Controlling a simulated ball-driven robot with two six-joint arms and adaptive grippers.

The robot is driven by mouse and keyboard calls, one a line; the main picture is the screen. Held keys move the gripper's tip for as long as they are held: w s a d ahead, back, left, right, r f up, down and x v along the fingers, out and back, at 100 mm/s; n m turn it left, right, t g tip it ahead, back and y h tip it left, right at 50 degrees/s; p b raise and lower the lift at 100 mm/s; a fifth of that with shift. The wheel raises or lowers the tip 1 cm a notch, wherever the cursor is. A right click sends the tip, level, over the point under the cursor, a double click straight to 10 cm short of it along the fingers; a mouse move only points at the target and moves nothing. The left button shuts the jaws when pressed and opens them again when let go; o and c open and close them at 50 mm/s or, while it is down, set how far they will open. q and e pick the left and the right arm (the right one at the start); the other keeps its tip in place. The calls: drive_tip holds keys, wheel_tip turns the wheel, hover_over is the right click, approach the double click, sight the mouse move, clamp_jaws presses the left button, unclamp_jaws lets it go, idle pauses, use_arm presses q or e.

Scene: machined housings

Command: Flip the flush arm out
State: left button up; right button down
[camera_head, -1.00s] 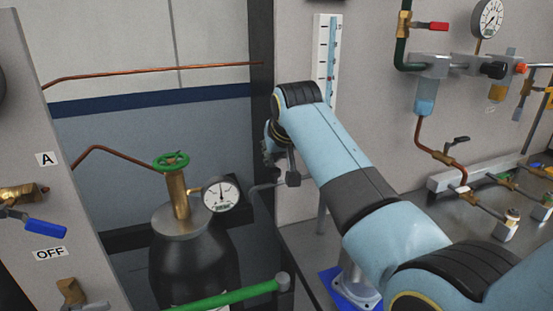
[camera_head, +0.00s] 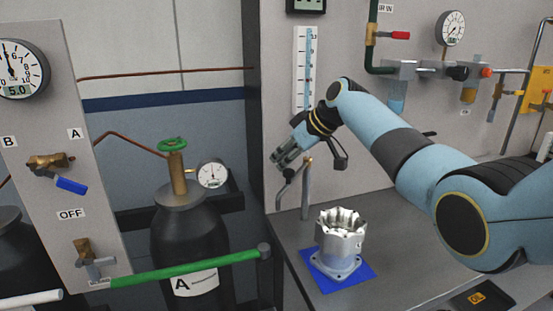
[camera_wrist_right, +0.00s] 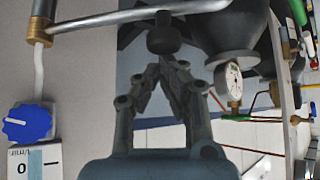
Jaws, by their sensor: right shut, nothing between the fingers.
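The flush arm (camera_head: 280,190) is a thin grey tube with a black knob (camera_head: 288,173), on a brass-topped post (camera_head: 306,190) on the bench. It reaches left from the post and its end bends down. In the right wrist view the tube (camera_wrist_right: 100,21) runs across the top from a brass fitting, and the black knob (camera_wrist_right: 163,38) hangs at its middle. My right gripper (camera_head: 279,159) is shut and empty, just above and left of the knob. In the wrist view its fingertips (camera_wrist_right: 168,62) lie close to the knob; I cannot tell whether they touch. My left gripper is out of view.
A machined silver housing (camera_head: 341,240) stands on a blue mat (camera_head: 349,278) right of the post. A dark gas cylinder (camera_head: 188,240) with a gauge stands left, behind a green rail (camera_head: 190,268). The bench between housing and back wall looks clear.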

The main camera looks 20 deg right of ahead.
drive_tip(key=s+d+n+g+y+b, duration=0.2)
drive_tip(key=s+d+n+b, duration=0.1)
drive_tip(key=d, duration=0.6)
drive_tip(key=shift+s+n+g+b, duration=0.3)
drive_tip(key=shift+s+n+b, duration=0.05)
drive_tip(key=shift+s+n, duration=0.5)
